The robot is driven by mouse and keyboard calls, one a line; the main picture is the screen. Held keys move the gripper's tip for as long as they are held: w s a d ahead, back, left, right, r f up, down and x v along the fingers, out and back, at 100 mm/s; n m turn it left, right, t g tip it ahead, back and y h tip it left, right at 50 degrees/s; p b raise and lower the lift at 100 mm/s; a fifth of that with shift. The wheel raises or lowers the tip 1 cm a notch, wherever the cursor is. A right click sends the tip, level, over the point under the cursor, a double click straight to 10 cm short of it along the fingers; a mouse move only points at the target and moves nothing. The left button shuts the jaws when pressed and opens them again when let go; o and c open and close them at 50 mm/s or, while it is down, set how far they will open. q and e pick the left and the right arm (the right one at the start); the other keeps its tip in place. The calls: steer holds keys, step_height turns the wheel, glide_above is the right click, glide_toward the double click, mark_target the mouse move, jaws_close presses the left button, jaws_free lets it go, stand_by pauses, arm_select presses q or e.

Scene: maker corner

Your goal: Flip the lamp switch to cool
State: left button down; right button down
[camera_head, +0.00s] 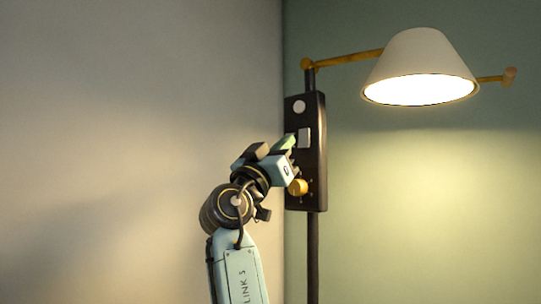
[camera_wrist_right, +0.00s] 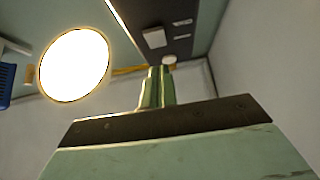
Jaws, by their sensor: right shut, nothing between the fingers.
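The lamp has a cream shade (camera_head: 421,60) that is lit and throws a warm yellowish glow on the wall. A dark switch panel (camera_head: 318,160) stands upright on its pole and carries a pale rectangular switch (camera_head: 305,138). The switch also shows in the right wrist view (camera_wrist_right: 154,37), with small unreadable labels beside it. My right gripper (camera_head: 289,142) is shut and empty, with its green fingertips just left of the switch. I cannot tell whether they touch it. The fingers point up toward the panel in the wrist view (camera_wrist_right: 158,72). My left gripper is out of view.
A round white button (camera_head: 299,106) sits above the switch. An orange knob (camera_head: 298,187) is below it, close to my right gripper's body. The brass lamp arm (camera_head: 345,60) reaches right above the panel. Free room lies left of the panel.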

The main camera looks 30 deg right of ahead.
mark_target(303, 140)
steer(key=shift+w+d+f, duration=0.1)
steer(key=shift+w+d, duration=0.15)
steer(key=shift+d, duration=0.35)
steer(key=shift+w+d+f, duration=0.1)
steer(key=shift+w+d, duration=0.15)
steer(key=shift+d, duration=0.35)
steer(key=shift+w+d+f, duration=0.1)
steer(key=shift+w+d, duration=0.15)
steer(key=shift+d, duration=0.35)
